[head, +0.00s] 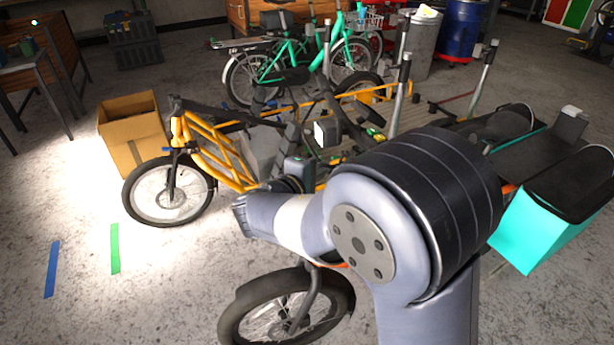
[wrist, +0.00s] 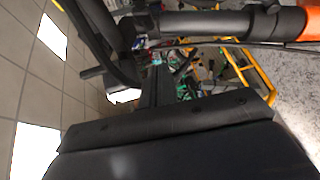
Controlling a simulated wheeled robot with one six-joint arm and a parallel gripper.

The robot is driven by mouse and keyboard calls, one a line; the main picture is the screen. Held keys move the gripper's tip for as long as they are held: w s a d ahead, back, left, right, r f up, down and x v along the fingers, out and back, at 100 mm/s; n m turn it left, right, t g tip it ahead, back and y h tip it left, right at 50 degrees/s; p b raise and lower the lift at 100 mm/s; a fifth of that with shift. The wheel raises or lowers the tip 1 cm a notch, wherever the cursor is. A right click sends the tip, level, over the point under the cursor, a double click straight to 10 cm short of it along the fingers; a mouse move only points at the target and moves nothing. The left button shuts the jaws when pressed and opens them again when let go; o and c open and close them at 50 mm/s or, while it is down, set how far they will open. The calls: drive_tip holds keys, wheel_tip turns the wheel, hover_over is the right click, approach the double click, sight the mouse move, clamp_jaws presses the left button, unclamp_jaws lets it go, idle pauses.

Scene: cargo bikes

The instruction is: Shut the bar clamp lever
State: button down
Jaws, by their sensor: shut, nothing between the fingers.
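My gripper (wrist: 158,86) shows in the wrist view as two dark fingers side by side, closed with nothing between them. They point at a dark bar (wrist: 195,23) with an orange part (wrist: 267,22) at its right. Small fittings (wrist: 143,30) sit around the left end of this bar, just beyond the fingertips. I cannot make out the clamp lever for certain or tell its position. In the head view my arm covers most of the near bike, and its front wheel (head: 243,316) shows below. My fingers cannot be made out there.
A yellow cargo bike (head: 215,160) stands just behind my arm, with a cardboard box (head: 131,128) to its left. A green bike (head: 290,62) stands further back. A teal box-like side (head: 545,228) is at the right.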

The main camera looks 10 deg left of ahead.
drive_tip(key=shift+s+d, duration=0.15)
drive_tip(key=shift+d, duration=0.9)
drive_tip(key=shift+s+d, duration=0.15)
drive_tip(key=shift+d, duration=0.85)
drive_tip(key=shift+s+f+y+b, duration=0.1)
drive_tip(key=shift+y+b, duration=0.3)
drive_tip(key=shift+b, duration=0.05)
